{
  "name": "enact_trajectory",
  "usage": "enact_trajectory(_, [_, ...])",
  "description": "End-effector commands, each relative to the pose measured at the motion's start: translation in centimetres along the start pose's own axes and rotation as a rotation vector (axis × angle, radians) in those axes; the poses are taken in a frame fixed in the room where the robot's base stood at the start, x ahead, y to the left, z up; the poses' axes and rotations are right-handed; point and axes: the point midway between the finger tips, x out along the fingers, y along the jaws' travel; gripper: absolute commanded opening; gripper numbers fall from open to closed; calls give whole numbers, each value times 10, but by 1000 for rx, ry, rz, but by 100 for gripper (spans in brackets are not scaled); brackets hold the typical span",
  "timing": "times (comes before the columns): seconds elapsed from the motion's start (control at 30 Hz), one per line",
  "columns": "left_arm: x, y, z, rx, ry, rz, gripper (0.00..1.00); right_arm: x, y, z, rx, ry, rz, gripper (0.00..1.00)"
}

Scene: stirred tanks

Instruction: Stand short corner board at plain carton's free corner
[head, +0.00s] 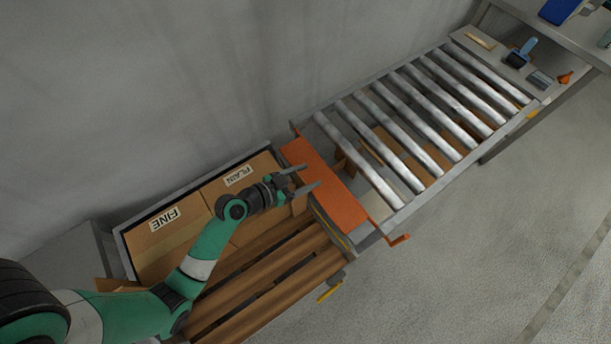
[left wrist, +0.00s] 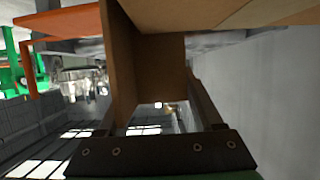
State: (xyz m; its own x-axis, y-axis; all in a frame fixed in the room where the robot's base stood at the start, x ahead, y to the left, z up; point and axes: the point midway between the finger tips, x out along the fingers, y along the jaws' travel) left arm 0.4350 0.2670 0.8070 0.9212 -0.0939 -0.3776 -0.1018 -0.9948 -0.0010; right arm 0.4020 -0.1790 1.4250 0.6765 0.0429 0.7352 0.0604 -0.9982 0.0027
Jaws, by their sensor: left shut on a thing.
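The carton labelled PLAIN (head: 215,190) sits at the back of the pallet (head: 270,283) in the head view, beside the carton labelled FINE (head: 150,246). My left gripper (head: 303,179) is over the PLAIN carton's right end, next to the orange plate. In the left wrist view it is shut on a brown folded corner board (left wrist: 160,65), which stands between the fingers. A tan carton surface (left wrist: 225,14) shows close to the board there; I cannot tell whether they touch. In the head view the board is mostly hidden by the gripper. My right gripper is not in view.
The orange plate (head: 330,186) bridges the pallet and the roller conveyor (head: 420,125), close to my left gripper. A grey wall stands behind the cartons. A bench (head: 500,50) at the upper right holds a blue-handled brush (head: 522,54) and small items. The front slats are bare.

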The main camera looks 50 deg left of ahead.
Motion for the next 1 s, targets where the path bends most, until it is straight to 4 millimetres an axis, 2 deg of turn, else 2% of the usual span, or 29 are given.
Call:
enact_trajectory(0.13, [2,0,5,0,0,0,0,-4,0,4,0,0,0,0])
enact_trajectory(0.17, [1,0,3,0,0,0,73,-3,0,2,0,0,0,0])
enact_trajectory(0.3, [1,0,3,0,0,0,98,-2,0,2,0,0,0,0])
enact_trajectory(0.57, [1,0,2,0,0,0,98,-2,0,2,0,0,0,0])
enact_trajectory(0.67, [-1,0,-4,0,0,0,98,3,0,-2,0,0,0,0])
enact_trajectory(0.77, [-16,-1,-1,-1,-1,-4,98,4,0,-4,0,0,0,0])
enact_trajectory(1.0, [-75,-1,-2,-4,-2,-6,98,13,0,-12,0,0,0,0])
